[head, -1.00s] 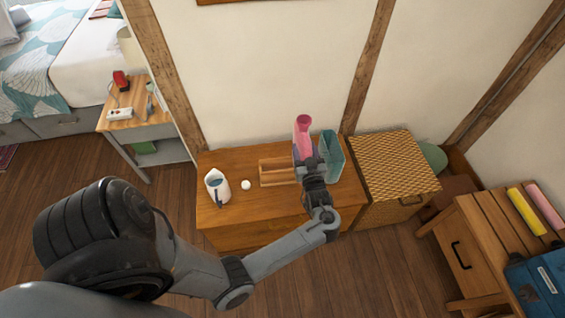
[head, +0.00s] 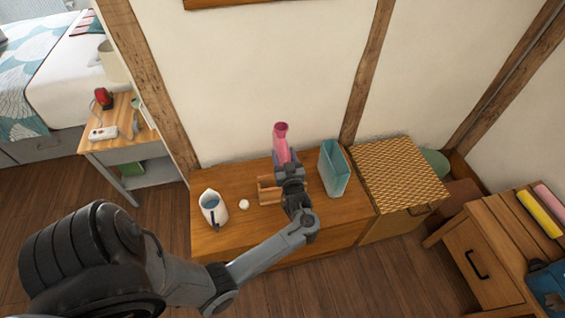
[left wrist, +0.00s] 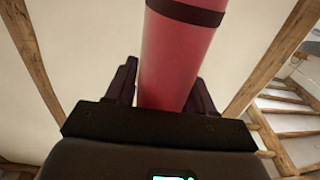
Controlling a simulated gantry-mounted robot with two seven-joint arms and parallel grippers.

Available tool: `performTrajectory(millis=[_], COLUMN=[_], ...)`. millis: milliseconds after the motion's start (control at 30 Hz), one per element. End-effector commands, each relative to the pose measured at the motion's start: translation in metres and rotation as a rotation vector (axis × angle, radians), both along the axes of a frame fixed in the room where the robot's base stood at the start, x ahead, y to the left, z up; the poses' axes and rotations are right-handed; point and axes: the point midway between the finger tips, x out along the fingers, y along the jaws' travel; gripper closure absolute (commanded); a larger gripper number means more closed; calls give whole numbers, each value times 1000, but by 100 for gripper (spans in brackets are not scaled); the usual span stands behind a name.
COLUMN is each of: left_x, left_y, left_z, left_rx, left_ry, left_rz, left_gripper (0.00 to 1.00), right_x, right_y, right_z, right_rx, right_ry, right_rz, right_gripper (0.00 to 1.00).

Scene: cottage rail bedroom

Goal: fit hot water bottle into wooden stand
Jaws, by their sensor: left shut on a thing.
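A pink hot water bottle (head: 281,138) stands up out of my left gripper (head: 288,163) in the head view. The bottle also fills the middle of the left wrist view (left wrist: 178,60), with a dark band near the top. My left gripper is shut on it, with a dark finger on each side. The wooden stand (head: 267,190) is on the wooden cabinet, just left of the gripper in the picture. The gripper and forearm hide the stand's right part and the bottle's lower part, so I cannot tell whether they touch. My right gripper is not in view.
A teal open container (head: 334,168) stands close right of the gripper on the cabinet (head: 340,210). A white jug (head: 213,208) and a small white ball (head: 244,204) are left of the stand. A woven-top chest (head: 398,172) adjoins the cabinet. The wall is close behind.

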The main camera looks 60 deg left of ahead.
Motion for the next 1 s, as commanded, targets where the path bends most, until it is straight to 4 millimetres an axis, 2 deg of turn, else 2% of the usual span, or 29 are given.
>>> performTrajectory(millis=[267,700,733,867,1000], left_x=[-5,-6,-6,-6,-6], left_y=[5,5,5,5,5], left_z=[-32,-35,-35,-35,-35], left_rx=[2,1,0,0,0], left_ry=[0,0,1,1,1], left_rz=[9,11,11,11,11], left_gripper=[100,100,44,24,21], right_x=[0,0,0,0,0], right_y=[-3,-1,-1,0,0], right_z=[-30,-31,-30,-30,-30], right_rx=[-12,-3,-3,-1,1], right_ry=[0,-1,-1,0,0], right_rz=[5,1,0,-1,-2], right_gripper=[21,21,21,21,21])
